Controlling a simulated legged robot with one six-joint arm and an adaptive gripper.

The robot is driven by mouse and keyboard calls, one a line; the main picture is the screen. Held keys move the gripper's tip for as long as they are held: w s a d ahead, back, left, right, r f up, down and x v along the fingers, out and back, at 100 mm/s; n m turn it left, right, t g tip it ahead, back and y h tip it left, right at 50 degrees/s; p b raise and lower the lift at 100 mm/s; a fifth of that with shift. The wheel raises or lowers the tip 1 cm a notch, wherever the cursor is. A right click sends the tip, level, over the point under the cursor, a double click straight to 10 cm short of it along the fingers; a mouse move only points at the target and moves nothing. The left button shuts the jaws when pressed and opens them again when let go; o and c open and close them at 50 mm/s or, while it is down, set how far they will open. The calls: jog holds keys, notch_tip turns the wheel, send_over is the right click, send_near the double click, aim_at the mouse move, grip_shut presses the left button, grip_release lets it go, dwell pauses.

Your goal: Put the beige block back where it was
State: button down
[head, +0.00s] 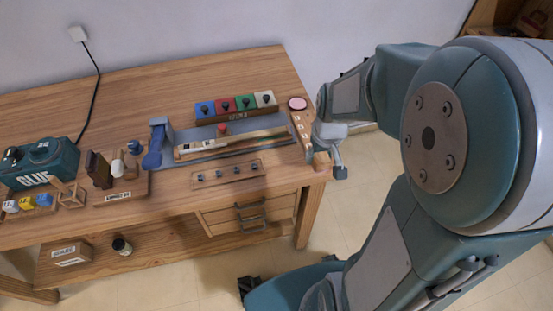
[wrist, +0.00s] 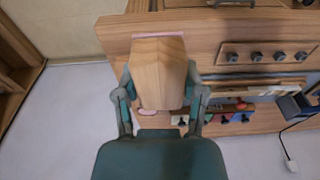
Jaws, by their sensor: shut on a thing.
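My gripper (wrist: 160,88) is shut on the beige block (wrist: 158,62), with one finger on each side of it in the wrist view. The block is pale wood and sits over the table's front right corner. A pink strip (wrist: 158,35) shows at the block's far end in the wrist view. In the head view my gripper (head: 332,152) is at that corner, and it hides most of the block. A pinkish patch (head: 322,167) shows on the tabletop just below it. I cannot tell whether the block touches the table.
A numbered wooden strip (head: 301,130) and a round pink-topped piece (head: 297,103) stand close to my gripper's left. Coloured knobbed blocks (head: 236,106), a keyboard-like strip (head: 215,146) and a peg board (head: 228,174) lie further left. The table's right edge is close by.

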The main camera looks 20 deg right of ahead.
jog(key=w+a+f, duration=0.2)
jog(key=w+f, duration=0.1)
jog(key=w, duration=0.3)
send_over(285, 160)
jog(key=s, duration=0.1)
jog(key=f, duration=0.4)
jog(key=shift+a+f, duration=0.2)
jog(key=shift+f, duration=0.2)
jog(key=shift+w+d+f, duration=0.25)
jog(key=shift+d+f, duration=0.1)
jog(key=shift+f, duration=0.05)
jog(key=shift+w+f, duration=0.15)
jog(key=shift+f, duration=0.2)
notch_tip(285, 160, down, 2)
jog(key=shift+f, duration=0.25)
jog(key=shift+a+f, duration=0.1)
jog(key=shift+a, duration=0.35)
jog(key=shift+f, duration=0.1)
jog(key=shift+c, duration=0.8)
grip_release()
jog(key=shift+d, duration=0.35)
